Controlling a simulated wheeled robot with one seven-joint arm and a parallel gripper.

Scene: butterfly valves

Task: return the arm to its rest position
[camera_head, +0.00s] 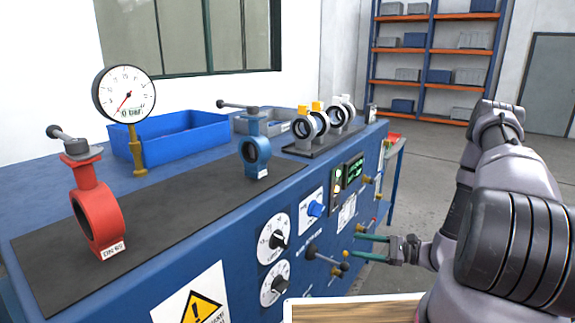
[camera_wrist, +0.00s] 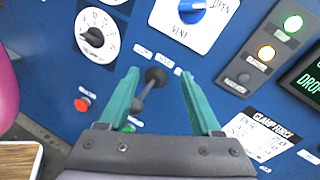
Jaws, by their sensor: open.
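My gripper (camera_head: 354,247) reaches from the right toward the front panel of the blue test bench (camera_head: 125,290). Its two green fingers are spread and hold nothing. In the wrist view my gripper (camera_wrist: 158,73) points at the panel. A black lever (camera_wrist: 152,88) with a round end shows in the gap between the fingers. In the head view the black lever (camera_head: 326,256) lies just left of the fingertips. The fingers look apart from it, but the exact distance is hard to tell. My arm stretches out low at the right.
On the bench stand a red valve (camera_head: 97,215), a blue valve (camera_head: 255,155), a pressure gauge (camera_head: 124,94) and a blue bin (camera_head: 175,137). Dials (camera_head: 274,238) and a blue knob (camera_wrist: 190,9) stick out of the panel. A wooden board (camera_head: 350,312) is low in front. Open floor lies behind my arm.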

